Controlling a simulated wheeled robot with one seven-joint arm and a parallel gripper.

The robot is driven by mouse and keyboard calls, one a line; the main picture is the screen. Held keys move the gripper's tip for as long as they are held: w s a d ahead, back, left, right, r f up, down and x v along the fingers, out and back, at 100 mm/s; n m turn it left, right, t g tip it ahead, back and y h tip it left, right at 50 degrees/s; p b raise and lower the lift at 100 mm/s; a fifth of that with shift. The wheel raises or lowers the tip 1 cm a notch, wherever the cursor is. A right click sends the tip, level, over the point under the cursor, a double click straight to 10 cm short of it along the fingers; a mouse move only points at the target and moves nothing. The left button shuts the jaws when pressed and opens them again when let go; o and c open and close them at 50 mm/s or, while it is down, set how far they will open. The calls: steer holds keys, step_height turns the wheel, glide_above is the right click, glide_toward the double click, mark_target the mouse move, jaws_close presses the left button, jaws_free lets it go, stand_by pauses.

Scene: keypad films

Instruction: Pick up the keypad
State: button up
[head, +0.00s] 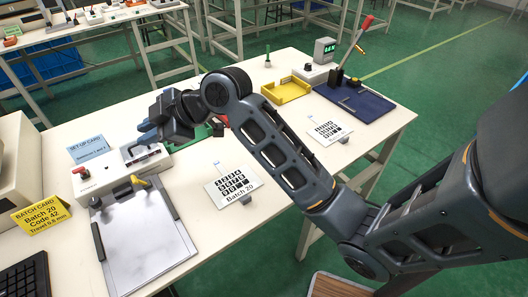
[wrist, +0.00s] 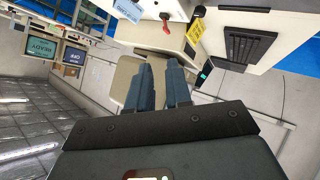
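A white keypad film (head: 233,187) marked "Batch 20", with dark square keys, lies on the near table right of the clipboard. A second white film (head: 329,127) with dark keys lies farther right, before the blue board. Both lie flat with a small grey piece at the front edge. My gripper (head: 147,131) is raised over the back left of the table, near the white device, apart from both films. In the wrist view my gripper (wrist: 160,72) has its two blue-grey fingers parted with nothing between them. Neither film shows in the wrist view.
A white device (head: 122,170) with a red knob, a clipboard (head: 146,243), a yellow batch card (head: 42,213) and a keyboard (head: 24,279) fill the left side. A yellow tray (head: 287,91) and a blue board with a lever press (head: 355,101) stand at the back right.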

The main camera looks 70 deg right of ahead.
steer(key=s+d+f+n+g+h, duration=0.2)
steer(key=s+d+f+g, duration=0.35)
steer(key=s+d, duration=0.7)
steer(key=s+d+f+g, duration=0.1)
steer(key=s+d+f, duration=0.1)
steer(key=s, duration=0.3)
steer(key=s+d+f+g+p, duration=0.1)
steer(key=s+d+f+g, duration=0.1)
steer(key=s, duration=0.4)
steer(key=s+d+f+g, duration=0.2)
steer(key=s+d+f, duration=0.1)
steer(key=s+d, duration=0.2)
steer(key=shift+s+d+f+p, duration=0.15)
steer(key=shift+s+f+p, duration=0.1)
steer(key=shift+f+p, duration=0.1)
steer(key=shift+a+f+p, duration=0.15)
steer(key=shift+f+p, duration=0.05)
steer(key=shift+f, duration=1.15)
steer(key=shift+a+f+p, duration=0.15)
steer(key=shift+f+p, duration=0.05)
steer(key=shift+f, duration=1.15)
steer(key=shift+w, duration=0.1)
steer(key=shift+c, duration=0.3)
jaws_close()
